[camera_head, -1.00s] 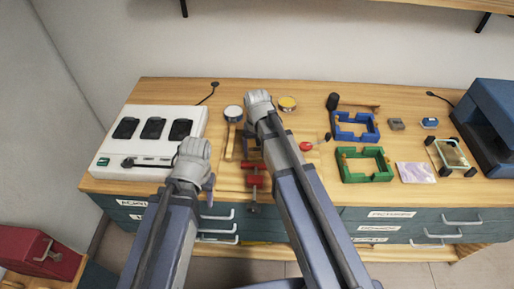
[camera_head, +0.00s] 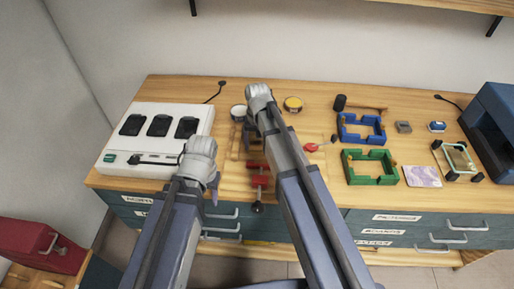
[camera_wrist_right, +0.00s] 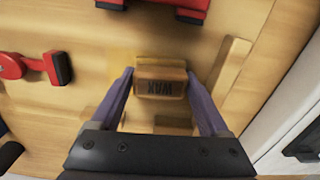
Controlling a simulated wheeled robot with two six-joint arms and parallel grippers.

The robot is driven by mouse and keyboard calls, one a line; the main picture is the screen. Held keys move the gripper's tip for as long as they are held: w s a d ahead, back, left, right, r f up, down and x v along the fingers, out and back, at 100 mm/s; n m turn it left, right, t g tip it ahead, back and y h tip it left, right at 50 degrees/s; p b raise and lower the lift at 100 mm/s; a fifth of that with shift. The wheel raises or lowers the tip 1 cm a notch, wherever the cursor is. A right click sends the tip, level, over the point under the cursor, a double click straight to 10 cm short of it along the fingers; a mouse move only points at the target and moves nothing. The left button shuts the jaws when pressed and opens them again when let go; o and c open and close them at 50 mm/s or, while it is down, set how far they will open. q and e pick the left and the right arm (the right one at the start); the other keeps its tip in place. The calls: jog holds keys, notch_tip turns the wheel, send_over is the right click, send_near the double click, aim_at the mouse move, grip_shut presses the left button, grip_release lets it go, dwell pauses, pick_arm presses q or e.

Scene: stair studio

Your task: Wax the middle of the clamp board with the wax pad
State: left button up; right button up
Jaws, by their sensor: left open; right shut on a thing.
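The wax pad (camera_wrist_right: 160,90) is a brown block marked WAX, held between the purple fingers of my right gripper (camera_wrist_right: 160,78) in the right wrist view. It is over the pale wooden clamp board (camera_wrist_right: 85,110); whether it touches cannot be told. A lighter yellowish patch (camera_wrist_right: 122,62) shows beside the pad. The board has red clamps, one at its front (camera_head: 257,177) in the head view and one at the top (camera_wrist_right: 185,8) of the wrist view. My right arm hides part of the board in the head view. My left gripper (camera_head: 212,190) is open and empty at the board's left.
A red-handled tool (camera_wrist_right: 30,66) lies beside the pad. Blue (camera_head: 361,129) and green (camera_head: 370,167) frames stand to the right. A white charger unit (camera_head: 155,140) stands at left.

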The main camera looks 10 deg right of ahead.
jog(key=shift+w+d, duration=0.15)
jog(key=shift+w, duration=0.25)
jog(key=shift+w, duration=0.1)
jog(key=shift+w+d, duration=0.25)
jog(key=shift+w, duration=0.65)
jog(key=shift+w+d, duration=0.25)
jog(key=shift+w, duration=0.6)
jog(key=shift+r, duration=0.15)
notch_tip(320, 180, up, 6)
jog(key=p, duration=0.6)
notch_tip(320, 180, up, 3)
jog(key=p, duration=0.3)
